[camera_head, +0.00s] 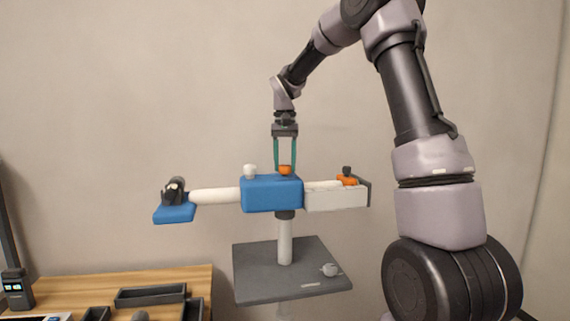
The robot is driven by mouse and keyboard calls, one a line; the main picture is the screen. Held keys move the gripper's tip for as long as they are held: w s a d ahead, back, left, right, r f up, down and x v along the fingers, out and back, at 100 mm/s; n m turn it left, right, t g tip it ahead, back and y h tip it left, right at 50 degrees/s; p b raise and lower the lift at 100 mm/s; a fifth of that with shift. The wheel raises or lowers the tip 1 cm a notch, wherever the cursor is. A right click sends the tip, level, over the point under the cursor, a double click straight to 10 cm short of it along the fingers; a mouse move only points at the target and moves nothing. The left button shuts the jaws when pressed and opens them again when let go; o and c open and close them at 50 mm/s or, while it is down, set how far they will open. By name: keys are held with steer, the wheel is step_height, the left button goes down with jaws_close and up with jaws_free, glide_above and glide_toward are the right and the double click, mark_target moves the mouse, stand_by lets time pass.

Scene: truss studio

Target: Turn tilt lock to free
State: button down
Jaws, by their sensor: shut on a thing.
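A blue block (271,193) sits on top of a white post, at the middle of a horizontal arm. On its top are an orange knob (285,170) at the right and a white knob (250,170) at the left. My gripper (285,166) points straight down from above, its two green fingers on either side of the orange knob. It is shut on the orange knob. Which knob is the tilt lock, and any markings on it, cannot be told at this size.
A blue plate (174,214) with a dark device stands at the arm's left end. A white box (335,201) with an orange part (347,180) is at the right. Below are a grey platform (262,275) and a wooden table (215,280) with dark trays.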

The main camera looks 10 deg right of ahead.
mark_target(285, 165)
steer(key=n, duration=0.5)
steer(key=shift+n, duration=2.4)
steer(key=shift+c, duration=1.7)
jaws_free()
step_height(285, 165, up, 11)
